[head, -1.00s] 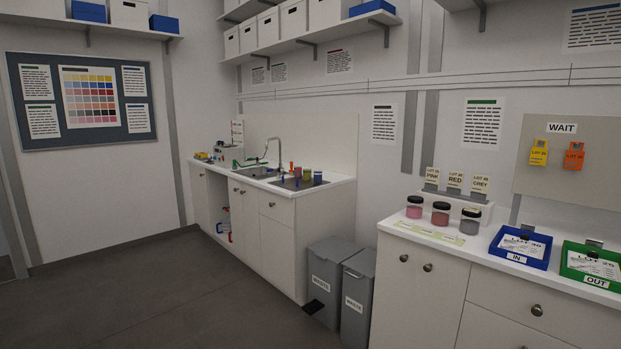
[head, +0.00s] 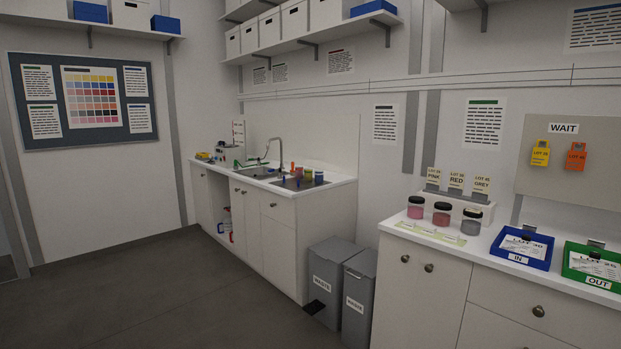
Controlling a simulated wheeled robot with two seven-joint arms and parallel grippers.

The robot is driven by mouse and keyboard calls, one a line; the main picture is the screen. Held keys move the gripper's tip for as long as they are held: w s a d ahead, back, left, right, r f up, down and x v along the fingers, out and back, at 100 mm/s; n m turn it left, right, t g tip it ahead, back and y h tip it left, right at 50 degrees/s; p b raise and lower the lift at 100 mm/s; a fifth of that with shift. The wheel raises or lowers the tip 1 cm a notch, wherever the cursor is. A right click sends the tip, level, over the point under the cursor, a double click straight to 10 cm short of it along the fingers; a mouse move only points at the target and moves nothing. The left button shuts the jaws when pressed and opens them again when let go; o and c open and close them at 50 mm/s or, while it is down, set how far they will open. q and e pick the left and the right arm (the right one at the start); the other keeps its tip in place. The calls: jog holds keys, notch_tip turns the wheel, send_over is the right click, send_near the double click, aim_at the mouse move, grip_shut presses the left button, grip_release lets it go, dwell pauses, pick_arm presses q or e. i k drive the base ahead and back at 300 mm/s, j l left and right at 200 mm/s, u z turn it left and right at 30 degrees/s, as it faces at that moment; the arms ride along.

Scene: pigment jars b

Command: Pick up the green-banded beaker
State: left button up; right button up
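Several small coloured vessels stand by the sink (head: 262,173) on the far counter. One of them looks greenish (head: 308,174), with a blue one (head: 318,178) to its right and a reddish one (head: 298,173) to its left. They are too small for me to tell which is a beaker or to make out a green band. Neither of my grippers is in the head view.
Two grey waste bins (head: 326,283) stand at the right end of the sink cabinet (head: 278,235). A nearer counter at the right holds three lidded jars (head: 441,213), a blue tray (head: 520,262) and a green tray (head: 594,278). The dark floor (head: 150,290) is clear.

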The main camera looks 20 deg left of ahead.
aim_at(308, 173)
jog(key=i+j+u, duration=0.35)
jog(key=i+u, duration=0.15)
jog(key=i, duration=0.15)
jog(key=i+j+u, duration=0.15)
jog(key=i, duration=0.65)
jog(key=i+j+u, duration=0.15)
jog(key=i, duration=0.65)
